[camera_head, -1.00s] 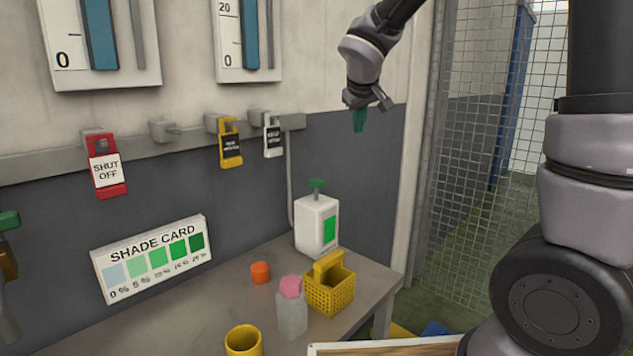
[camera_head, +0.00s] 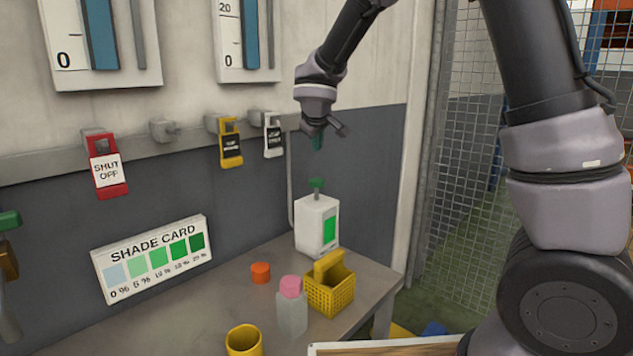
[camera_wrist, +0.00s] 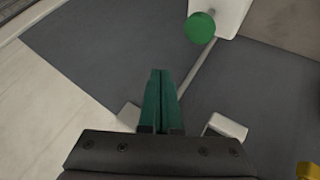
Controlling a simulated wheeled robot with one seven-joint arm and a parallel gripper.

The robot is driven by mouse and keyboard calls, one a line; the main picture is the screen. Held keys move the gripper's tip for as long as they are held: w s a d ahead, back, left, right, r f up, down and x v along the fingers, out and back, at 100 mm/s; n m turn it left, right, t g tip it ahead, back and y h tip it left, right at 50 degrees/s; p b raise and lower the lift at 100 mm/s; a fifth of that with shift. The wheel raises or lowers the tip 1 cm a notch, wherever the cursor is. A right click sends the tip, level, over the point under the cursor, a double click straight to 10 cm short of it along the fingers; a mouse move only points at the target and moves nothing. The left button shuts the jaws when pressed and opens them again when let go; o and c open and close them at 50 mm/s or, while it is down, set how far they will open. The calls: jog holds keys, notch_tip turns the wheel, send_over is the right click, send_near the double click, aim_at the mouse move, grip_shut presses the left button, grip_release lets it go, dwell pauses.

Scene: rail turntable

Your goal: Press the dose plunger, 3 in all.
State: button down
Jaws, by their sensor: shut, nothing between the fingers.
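The dose plunger (camera_head: 317,184) is a green knob on a short stem on top of a white dispenser bottle (camera_head: 309,228) with a green label, at the back of the bench. In the wrist view the plunger (camera_wrist: 200,27) is a round green disc near the top edge, with the white bottle (camera_wrist: 232,12) partly cut off beside it. My gripper (camera_head: 318,143) points down above the plunger, apart from it. Its green fingers (camera_wrist: 160,100) are closed together with nothing between them.
On the bench (camera_head: 215,312) stand a yellow basket (camera_head: 331,292), a pink-capped bottle (camera_head: 291,308), an orange cap (camera_head: 260,273) and a yellow cup (camera_head: 243,341). A rail (camera_head: 60,167) with hanging tags runs along the wall behind. A wire mesh fence (camera_head: 463,170) is at right.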

aim_at(318, 181)
jog(key=shift+f, duration=3.45)
jog(key=shift+f, duration=0.4)
jog(key=shift+f, duration=1.35)
dwell(0.5)
jog(key=shift+r, duration=1.75)
jog(key=shift+r, duration=0.1)
jog(key=shift+r, duration=2.4)
